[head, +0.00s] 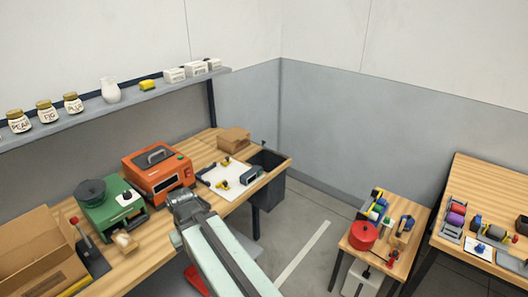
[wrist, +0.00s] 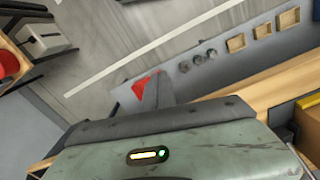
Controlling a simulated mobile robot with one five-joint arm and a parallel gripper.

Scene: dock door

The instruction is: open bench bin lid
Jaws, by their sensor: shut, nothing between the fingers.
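A dark grey bin (head: 270,180) stands at the far right end of the wooden bench in the head view, partly behind the bench edge. Its top looks dark, and I cannot tell a lid from an opening. My gripper (head: 183,194) is shut and empty, just right of the orange box and well short of the grey bin. Its fingertips are small and hard to make out. My gripper's fingers are not clear in the wrist view.
A green machine (head: 110,205) and a cardboard box (head: 40,255) stand left on the bench (head: 150,262). A white sheet with tools (head: 228,178) lies near the bin. A shelf (head: 120,103) with jars runs above. Floor (head: 305,235) is free between the bench and right-hand tables.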

